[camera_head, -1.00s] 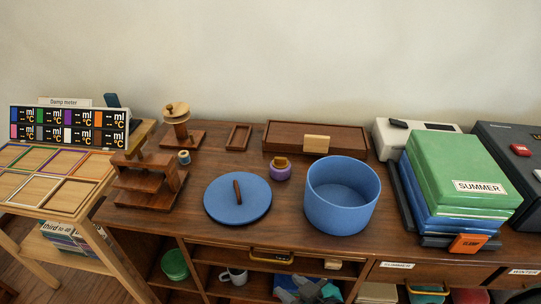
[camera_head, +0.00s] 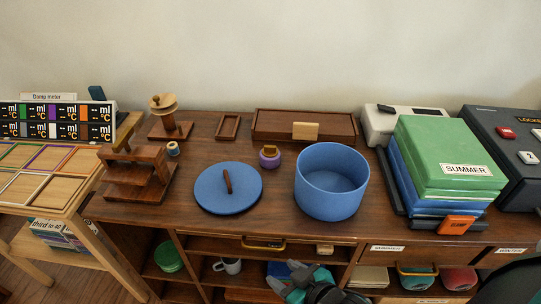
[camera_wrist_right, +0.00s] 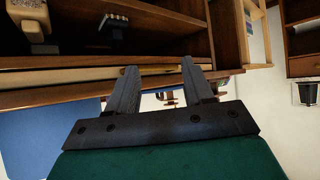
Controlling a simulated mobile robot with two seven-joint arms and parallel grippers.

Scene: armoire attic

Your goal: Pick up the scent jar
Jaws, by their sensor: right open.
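A small purple jar with a brown top (camera_head: 270,157), which looks like the scent jar, stands upright on the wooden cabinet top in the head view. It sits between a flat blue lid with a brown handle (camera_head: 215,190) and an open blue tub (camera_head: 330,195). My right gripper (camera_head: 284,277) shows at the bottom edge of the head view, in front of the cabinet shelves, below and apart from the jar. In the right wrist view its two fingers (camera_wrist_right: 160,82) are spread with nothing between them. The jar cannot be made out there. My left gripper is not in view.
The tub stands close to the jar's right. A long brown box (camera_head: 275,124) lies behind it. A wooden stand (camera_head: 135,175) is at the left. Green and blue folders (camera_head: 445,155) are piled at the right. The cabinet's front edge lies between gripper and jar.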

